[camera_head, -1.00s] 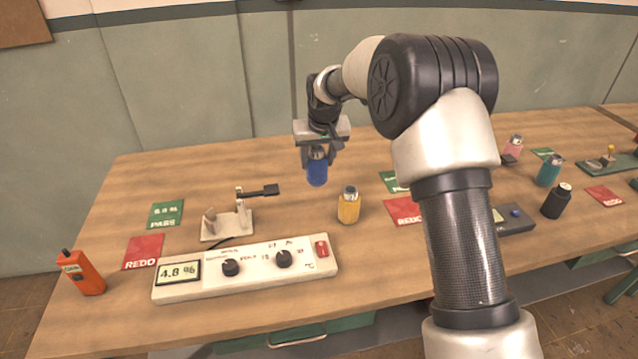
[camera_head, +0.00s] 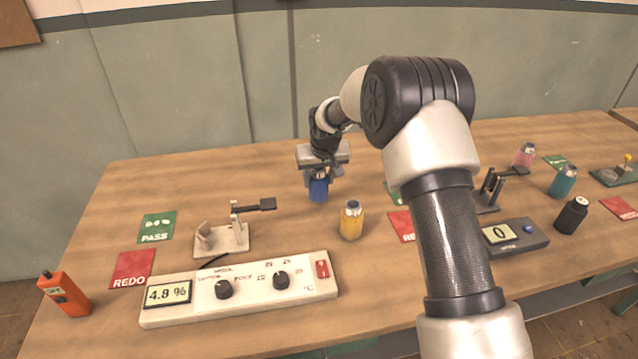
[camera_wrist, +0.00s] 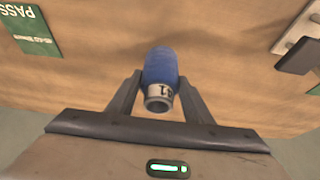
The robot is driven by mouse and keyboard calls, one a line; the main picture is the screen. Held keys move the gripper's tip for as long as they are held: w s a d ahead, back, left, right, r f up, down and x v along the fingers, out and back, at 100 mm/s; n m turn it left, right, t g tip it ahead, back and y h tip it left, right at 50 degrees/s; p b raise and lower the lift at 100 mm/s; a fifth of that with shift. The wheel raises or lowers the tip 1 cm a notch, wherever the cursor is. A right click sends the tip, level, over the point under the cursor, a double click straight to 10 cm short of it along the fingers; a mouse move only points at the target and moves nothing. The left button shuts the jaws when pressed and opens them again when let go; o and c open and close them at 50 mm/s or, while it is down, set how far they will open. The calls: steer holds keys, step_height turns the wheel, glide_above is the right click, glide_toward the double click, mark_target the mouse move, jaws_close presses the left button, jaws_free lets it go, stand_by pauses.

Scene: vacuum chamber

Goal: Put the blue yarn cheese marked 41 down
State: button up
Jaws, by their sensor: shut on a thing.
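The blue yarn cheese (camera_head: 318,190) is upright in my gripper (camera_head: 318,177), low over the wooden table behind the yellow yarn cheese (camera_head: 351,222).
A meter box (camera_head: 240,290) reading 4.8 % and a cream stand (camera_head: 222,238) are in front and left. Green PASS (camera_head: 157,227) and red REDO (camera_head: 132,269) cards lie at left. Several other yarn cheeses stand at right. The table left of the blue one is clear.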

steer(key=shift+f, duration=1)
steer(key=o, duration=1.1)
